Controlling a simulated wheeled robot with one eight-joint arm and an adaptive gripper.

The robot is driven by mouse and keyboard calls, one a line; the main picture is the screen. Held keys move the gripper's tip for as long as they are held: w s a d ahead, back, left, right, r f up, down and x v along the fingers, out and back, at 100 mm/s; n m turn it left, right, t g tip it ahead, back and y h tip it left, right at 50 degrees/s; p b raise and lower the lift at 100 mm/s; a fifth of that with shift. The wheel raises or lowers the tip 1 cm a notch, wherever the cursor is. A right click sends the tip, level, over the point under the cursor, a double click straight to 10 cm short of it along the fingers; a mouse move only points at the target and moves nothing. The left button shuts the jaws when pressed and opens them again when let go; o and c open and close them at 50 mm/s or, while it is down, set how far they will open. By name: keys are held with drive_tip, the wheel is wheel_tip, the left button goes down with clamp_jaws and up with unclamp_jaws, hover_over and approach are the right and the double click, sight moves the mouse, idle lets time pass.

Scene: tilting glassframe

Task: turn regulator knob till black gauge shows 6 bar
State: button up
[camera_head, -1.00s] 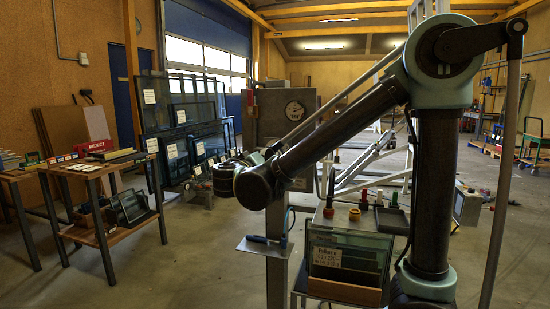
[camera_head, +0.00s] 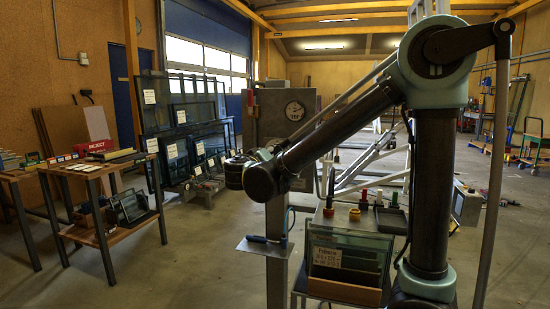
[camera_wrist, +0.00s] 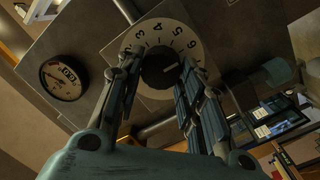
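A dark round regulator knob (camera_wrist: 160,70) sits in the middle of a pale numbered dial plate (camera_wrist: 152,34) in the wrist view. My gripper (camera_wrist: 158,64) has its fingers spread, one on each side of the knob; I cannot tell whether either touches it. The fingers cover parts of the dial. A round gauge with a dark rim (camera_wrist: 63,78) is left of the dial, on the same grey panel. A round pale-faced gauge (camera_head: 294,110) shows on a grey cabinet in the head view; its reading is too small to tell.
A side table (camera_head: 95,170) stands at left. Glass frames (camera_head: 185,115) lean behind. Framed panels (camera_wrist: 270,120) show right in the wrist view.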

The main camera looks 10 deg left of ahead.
drive_tip(key=shift+n, duration=0.3)
drive_tip(key=shift+c, duration=0.5)
drive_tip(key=o, duration=1.1)
drive_tip(key=shift+c, duration=0.2)
drive_tip(key=shift+s+a, duration=0.1)
drive_tip(key=shift+s, duration=0.05)
drive_tip(key=s+a, duration=0.2)
drive_tip(key=s, duration=0.9)
drive_tip(key=shift+s, duration=0.2)
drive_tip(key=shift+f, duration=0.1)
